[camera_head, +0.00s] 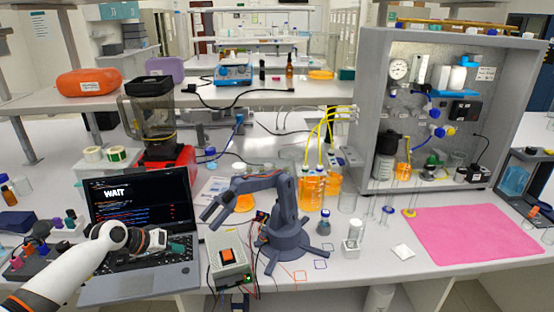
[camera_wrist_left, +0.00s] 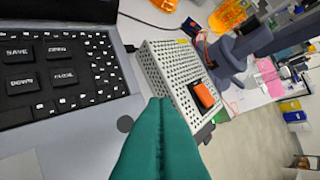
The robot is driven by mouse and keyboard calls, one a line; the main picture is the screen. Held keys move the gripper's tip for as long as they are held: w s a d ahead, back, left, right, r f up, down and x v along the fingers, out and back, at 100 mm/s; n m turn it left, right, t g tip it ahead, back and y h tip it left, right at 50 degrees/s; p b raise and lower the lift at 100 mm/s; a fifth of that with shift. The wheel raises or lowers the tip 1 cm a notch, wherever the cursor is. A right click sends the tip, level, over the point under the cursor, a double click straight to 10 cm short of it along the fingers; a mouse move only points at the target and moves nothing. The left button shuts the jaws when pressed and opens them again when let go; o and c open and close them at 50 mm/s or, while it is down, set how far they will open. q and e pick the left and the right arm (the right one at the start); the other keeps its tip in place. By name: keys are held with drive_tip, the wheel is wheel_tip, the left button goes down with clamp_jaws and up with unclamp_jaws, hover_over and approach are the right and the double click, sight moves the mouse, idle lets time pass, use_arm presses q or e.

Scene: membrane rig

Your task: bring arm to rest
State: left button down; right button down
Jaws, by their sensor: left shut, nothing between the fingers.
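A small dark grey robot arm (camera_head: 283,225) stands on splayed feet at the middle of the bench. Its upper link reaches left and its gripper hangs in the air, angled down. A laptop (camera_head: 140,285) to its left shows "WAIT" on a dark screen (camera_head: 140,205). In the left wrist view its keyboard (camera_wrist_left: 60,70) has large keys, one reading SAVE and one DOWN. A perforated power box (camera_head: 229,262) with an orange switch (camera_head: 227,254) sits between laptop and arm. My left gripper (camera_head: 183,247) is over the laptop's right side, its teal fingers (camera_wrist_left: 160,105) shut and empty. My right gripper is not in view.
A pink mat (camera_head: 475,234) lies at the right, before a grey cabinet (camera_head: 440,110) of lab gear. Orange-filled bottles (camera_head: 313,188) stand behind the small arm. A blender (camera_head: 155,120) is behind the laptop. Small vials (camera_head: 45,235) stand left of the laptop.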

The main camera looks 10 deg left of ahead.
use_arm(q)
drive_tip(key=s+d+f+m+g, duration=0.25)
drive_tip(key=s+d+f, duration=0.35)
drive_tip(key=s+d, duration=0.4)
drive_tip(key=s+d+f+m+g, duration=0.25)
drive_tip(key=s+d+f, duration=0.25)
drive_tip(key=s+d, duration=0.45)
drive_tip(key=s+a+r+n+t+y, duration=0.1)
drive_tip(key=s+r+y, duration=0.1)
drive_tip(key=s, duration=0.5)
drive_tip(key=s+a+r+y, duration=0.1)
drive_tip(key=s+r+y, duration=0.15)
drive_tip(key=s, duration=0.45)
wheel_tip(320, 180, down, 31)
drive_tip(key=s+g+b, duration=0.1)
drive_tip(key=s+b, duration=0.2)
drive_tip(key=s+a+f+g+b, duration=0.1)
drive_tip(key=s+a+f, duration=0.1)
drive_tip(key=s+f, duration=1.3)
drive_tip(key=shift+s+a+f+g+y, duration=0.15)
drive_tip(key=shift+a+f+g+y, duration=0.2)
drive_tip(key=shift+f, duration=0.1)
